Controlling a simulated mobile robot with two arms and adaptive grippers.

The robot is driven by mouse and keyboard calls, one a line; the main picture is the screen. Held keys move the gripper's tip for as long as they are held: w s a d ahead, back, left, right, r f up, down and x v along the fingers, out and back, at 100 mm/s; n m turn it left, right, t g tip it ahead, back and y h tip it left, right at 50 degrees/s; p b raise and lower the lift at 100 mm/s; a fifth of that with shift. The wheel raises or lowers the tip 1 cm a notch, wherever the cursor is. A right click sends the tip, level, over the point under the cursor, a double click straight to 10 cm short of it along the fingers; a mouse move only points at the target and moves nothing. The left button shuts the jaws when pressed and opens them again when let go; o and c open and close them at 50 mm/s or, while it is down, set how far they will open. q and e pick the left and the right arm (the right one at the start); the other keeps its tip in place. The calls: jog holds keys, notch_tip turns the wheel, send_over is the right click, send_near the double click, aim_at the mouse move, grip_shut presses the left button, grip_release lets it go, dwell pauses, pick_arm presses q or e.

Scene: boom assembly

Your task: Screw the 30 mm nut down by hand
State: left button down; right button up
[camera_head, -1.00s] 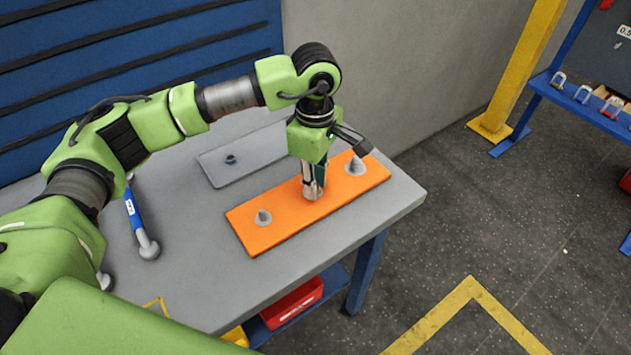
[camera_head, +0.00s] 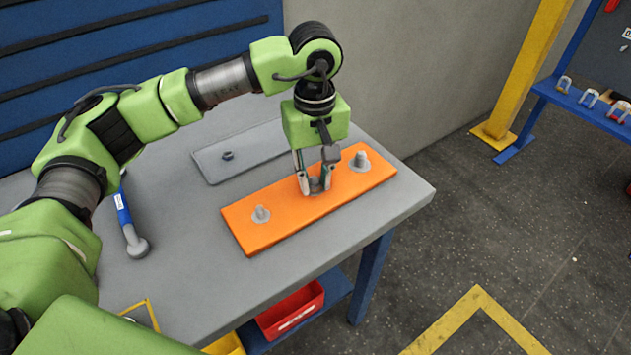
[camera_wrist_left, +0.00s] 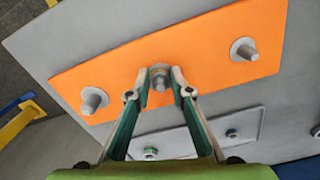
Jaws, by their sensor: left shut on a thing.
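The orange plate (camera_head: 285,218) lies on the workbench with studs along it. My left gripper (camera_head: 315,190) points down at the middle stud, its fingers shut on the grey nut there. In the left wrist view the nut (camera_wrist_left: 159,76) sits between the two fingertips (camera_wrist_left: 160,90), around the stud's end. The fingers partly hide it in the head view. The two outer studs with grey washers, near (camera_head: 261,214) and far (camera_head: 360,160), stand free of the gripper. My right gripper is out of view.
A grey tray (camera_head: 210,170) behind the orange plate holds a small dark nut (camera_head: 228,155). A blue-handled tool (camera_head: 128,225) lies on the bench (camera_head: 185,265) at the left. A red bin (camera_head: 292,312) sits below. Bench space is clear in front of the plate.

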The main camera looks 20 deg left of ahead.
pick_arm(q)
jog(key=shift+a+f+m+b, duration=0.15)
jog(key=shift+m+b, duration=0.3)
jog(key=shift+m, duration=1.15)
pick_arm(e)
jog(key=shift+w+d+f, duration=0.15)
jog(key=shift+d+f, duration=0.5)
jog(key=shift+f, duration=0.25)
pick_arm(q)
jog(key=c, duration=2)
grip_release()
